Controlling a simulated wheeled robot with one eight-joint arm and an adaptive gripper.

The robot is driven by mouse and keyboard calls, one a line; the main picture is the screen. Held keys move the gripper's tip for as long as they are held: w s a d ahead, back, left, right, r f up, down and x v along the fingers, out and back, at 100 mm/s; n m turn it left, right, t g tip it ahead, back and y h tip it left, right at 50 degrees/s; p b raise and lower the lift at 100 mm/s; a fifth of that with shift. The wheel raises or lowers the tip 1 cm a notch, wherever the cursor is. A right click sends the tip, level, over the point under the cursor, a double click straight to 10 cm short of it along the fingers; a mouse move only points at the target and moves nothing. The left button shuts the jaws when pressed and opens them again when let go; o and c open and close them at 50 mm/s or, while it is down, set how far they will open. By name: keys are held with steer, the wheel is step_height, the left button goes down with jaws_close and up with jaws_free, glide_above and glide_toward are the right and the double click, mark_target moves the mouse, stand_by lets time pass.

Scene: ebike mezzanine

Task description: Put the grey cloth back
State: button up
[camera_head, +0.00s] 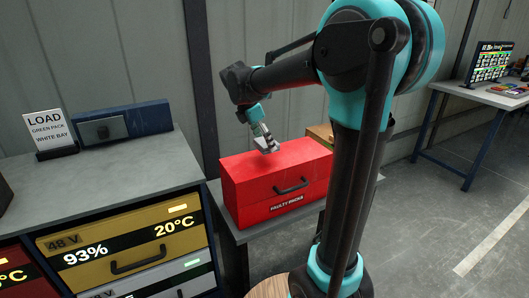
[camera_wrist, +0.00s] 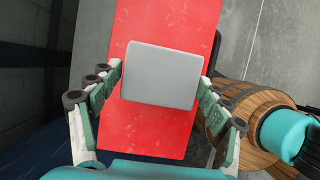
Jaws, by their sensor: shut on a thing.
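The grey cloth (camera_wrist: 162,75) shows in the wrist view as a flat, light grey rectangle between my two fingers. My gripper (camera_wrist: 160,92) is shut on it, with a finger against each side. Beneath it is the red top of the box marked "FAULTY PACKS" (camera_wrist: 160,135). In the head view my gripper (camera_head: 266,143) points down at the upper left of this red box (camera_head: 245,203). I cannot tell whether the cloth touches the box top or is just above it. The cloth is hard to make out from the gripper in the head view.
A grey-topped bench (camera_head: 125,172) with battery drawers stands at left, holding a "LOAD" sign (camera_head: 48,131) and a dark blue box (camera_head: 150,117). A wooden barrel (camera_wrist: 250,105) stands right of the red box in the wrist view. A table with a screen (camera_head: 488,64) is far right.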

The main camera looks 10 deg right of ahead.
mark_target(264, 160)
steer(key=shift+f, duration=2.3)
steer(key=shift+f, duration=0.15)
steer(key=o, duration=1.2)
steer(key=v, duration=1.2)
steer(key=shift+r, duration=0.25)
